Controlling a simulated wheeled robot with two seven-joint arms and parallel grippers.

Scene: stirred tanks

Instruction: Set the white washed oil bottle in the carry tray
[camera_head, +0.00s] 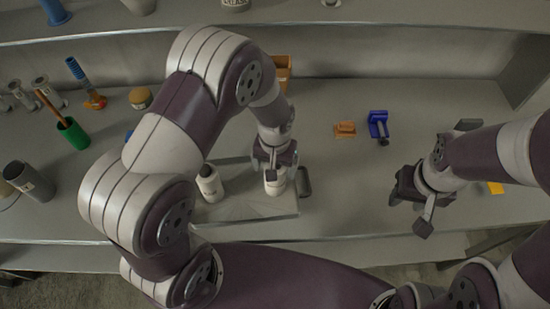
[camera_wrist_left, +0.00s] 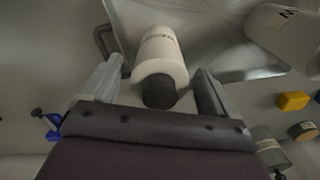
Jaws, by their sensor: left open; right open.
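A white bottle (camera_head: 275,185) is under my left gripper (camera_head: 274,160) near the right end of the metal carry tray (camera_head: 245,211). In the left wrist view this bottle (camera_wrist_left: 160,52) has a dark cap and lies between the two open fingers (camera_wrist_left: 160,92), with gaps at its sides. Its label is too small to read. A second white bottle (camera_head: 210,184) with a dark cap stands at the tray's left part; it also shows in the left wrist view (camera_wrist_left: 283,36). My right gripper (camera_head: 411,202) is open and empty over the bench, far right of the tray.
A dark tray handle (camera_head: 304,182) is just right of the left gripper. A blue clamp-like item (camera_head: 378,126) and an orange block (camera_head: 345,129) lie behind. A green cup (camera_head: 74,134) and a grey container (camera_head: 30,181) are left.

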